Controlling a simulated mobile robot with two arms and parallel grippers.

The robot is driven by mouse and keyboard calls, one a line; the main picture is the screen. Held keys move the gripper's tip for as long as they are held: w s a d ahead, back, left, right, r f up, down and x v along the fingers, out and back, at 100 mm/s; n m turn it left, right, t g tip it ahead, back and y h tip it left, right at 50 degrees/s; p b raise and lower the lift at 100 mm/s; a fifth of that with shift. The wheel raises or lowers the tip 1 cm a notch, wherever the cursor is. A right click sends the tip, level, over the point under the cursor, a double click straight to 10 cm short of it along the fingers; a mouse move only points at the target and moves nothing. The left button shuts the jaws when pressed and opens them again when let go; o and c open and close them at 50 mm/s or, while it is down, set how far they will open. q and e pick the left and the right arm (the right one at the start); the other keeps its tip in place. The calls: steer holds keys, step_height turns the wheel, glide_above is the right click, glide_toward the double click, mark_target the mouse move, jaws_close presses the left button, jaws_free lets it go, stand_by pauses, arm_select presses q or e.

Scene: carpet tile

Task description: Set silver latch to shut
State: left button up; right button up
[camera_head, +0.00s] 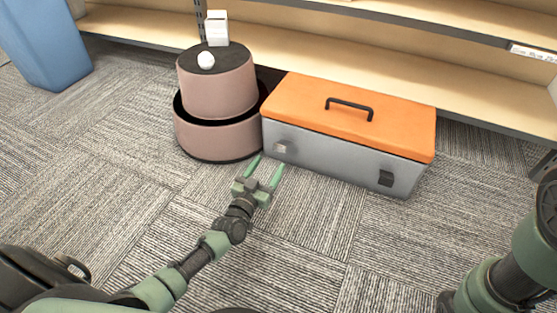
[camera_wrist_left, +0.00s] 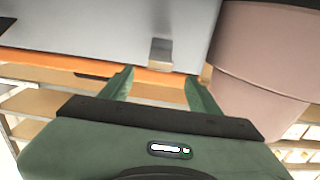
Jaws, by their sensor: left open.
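A grey toolbox (camera_head: 335,160) with an orange lid (camera_head: 385,122) and a black handle sits on the carpet, its lid down. The silver latch (camera_head: 281,148) is on the left part of its front face; it also shows in the left wrist view (camera_wrist_left: 161,52). I cannot tell whether this latch is shut. A black latch (camera_head: 386,178) is on the right part of the front. My left gripper (camera_head: 267,165) is open and empty, just in front of the silver latch, its fingers pointing at the box. My right gripper is out of view; only my right arm shows.
Two stacked pinkish round boxes (camera_head: 218,88) stand against the toolbox's left side, with a small white ball (camera_head: 206,60) and a white box (camera_head: 216,28) on top. Wooden shelves (camera_head: 440,75) run behind. A blue bin (camera_head: 45,42) stands far left. The carpet in front is clear.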

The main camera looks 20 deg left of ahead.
mark_target(279, 150)
arm_select(q)
steer(key=w, duration=0.1)
steer(key=w+b, duration=0.1)
steer(key=w, duration=0.1)
steer(key=w+b, duration=0.1)
steer(key=shift+w+f, duration=0.2)
steer(key=shift+f, duration=0.05)
steer(key=shift+w+d+r+b, duration=0.15)
steer(key=shift+w+b, duration=0.35)
steer(key=shift+w, duration=0.25)
jaws_close()
